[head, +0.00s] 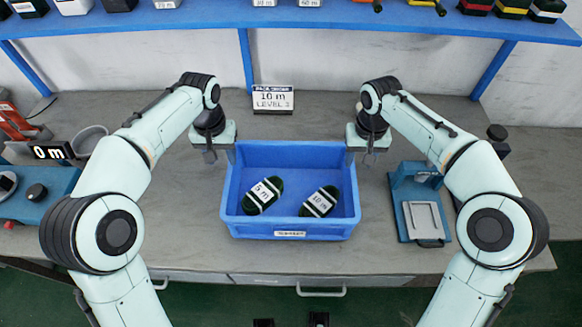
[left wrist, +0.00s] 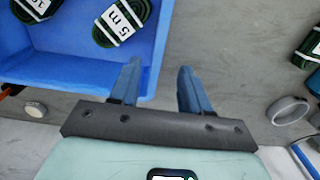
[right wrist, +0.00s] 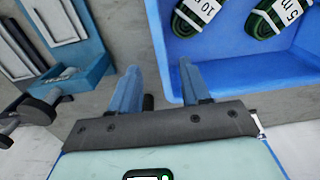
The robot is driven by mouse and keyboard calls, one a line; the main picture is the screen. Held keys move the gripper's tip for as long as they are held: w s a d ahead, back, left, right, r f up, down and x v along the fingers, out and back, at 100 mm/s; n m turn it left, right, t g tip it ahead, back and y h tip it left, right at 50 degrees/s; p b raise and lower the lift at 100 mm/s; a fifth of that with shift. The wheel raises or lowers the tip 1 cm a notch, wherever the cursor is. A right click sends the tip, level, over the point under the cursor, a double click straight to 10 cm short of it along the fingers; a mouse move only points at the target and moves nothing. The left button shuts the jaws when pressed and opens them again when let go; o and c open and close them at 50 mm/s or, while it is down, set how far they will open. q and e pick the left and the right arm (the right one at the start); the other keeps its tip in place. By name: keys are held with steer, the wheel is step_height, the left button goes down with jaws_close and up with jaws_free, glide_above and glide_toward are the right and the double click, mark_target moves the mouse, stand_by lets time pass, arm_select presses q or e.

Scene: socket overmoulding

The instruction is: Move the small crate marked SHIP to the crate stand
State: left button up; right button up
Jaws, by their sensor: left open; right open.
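A blue crate (head: 290,222) stands on the grey bench in the middle of the head view, with a small front label too small to read. It holds two dark green coils, banded 5 m (head: 263,195) and 10 m (head: 319,201). My left gripper (head: 210,157) is open at the crate's left wall near the back corner. My right gripper (head: 369,158) is open at its right wall, also near the back. In the left wrist view (left wrist: 156,82) and right wrist view (right wrist: 160,82), a crate wall edge appears between the fingers; contact is unclear. I cannot identify the crate stand.
A sign reading 10 m, LEVEL 1 (head: 273,99) stands behind the crate. A blue fixture (head: 407,205) sits to its right. A blue shelf (head: 330,18) spans the back.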

mark_target(231, 183)
arm_select(q)
steer(key=shift+w, duration=0.25)
arm_select(e)
steer(key=shift+w, duration=0.25)
arm_select(q)
steer(key=shift+s+r, duration=0.15)
steer(key=shift+s, duration=0.35)
arm_select(e)
steer(key=shift+s+r, duration=0.1)
steer(key=shift+s, duration=0.4)
arm_select(q)
step_height(231, 183, down, 14)
steer(key=shift+w+r, duration=0.15)
steer(key=shift+r, duration=0.1)
arm_select(e)
step_height(231, 183, down, 13)
steer(key=shift+w+f, duration=0.15)
steer(key=shift+f, duration=0.05)
arm_select(q)
jaws_close()
arm_select(e)
jaws_close()
arm_select(q)
steer(key=shift+r, duration=0.1)
arm_select(e)
steer(key=shift+r, duration=0.1)
